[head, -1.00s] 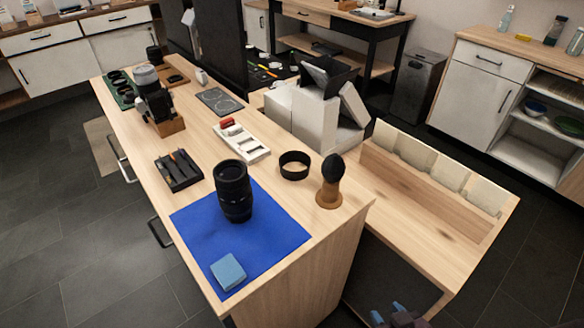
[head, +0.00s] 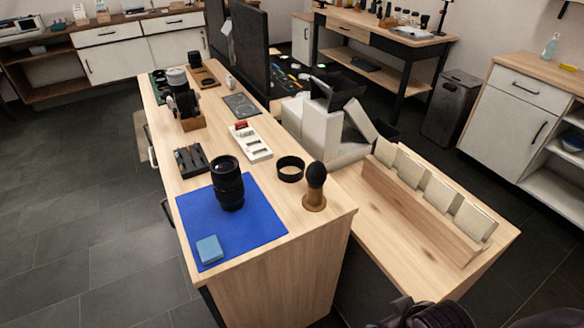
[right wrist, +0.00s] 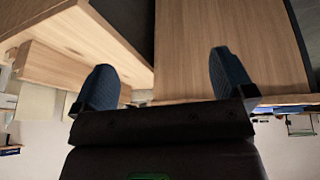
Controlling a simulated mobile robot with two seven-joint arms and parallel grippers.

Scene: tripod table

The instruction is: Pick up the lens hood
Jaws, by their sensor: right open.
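The lens hood (head: 290,169) is a short black ring lying on the wooden table top (head: 283,215), right of the blue mat and behind the wooden-based blower. My right gripper (right wrist: 160,85) is open and empty in the right wrist view, its two dark blue fingers spread apart with wooden furniture beyond them. In the head view only a dark part of my right arm shows at the bottom edge, well away from the lens hood. My left gripper is not in view.
A black lens (head: 227,184) stands on the blue mat (head: 240,232) with a light blue block (head: 209,249). The dark blower (head: 315,187) stands close to the hood. A white tray (head: 250,142) lies behind it. A lower bench (head: 420,215) with upright pale panels adjoins the table at right.

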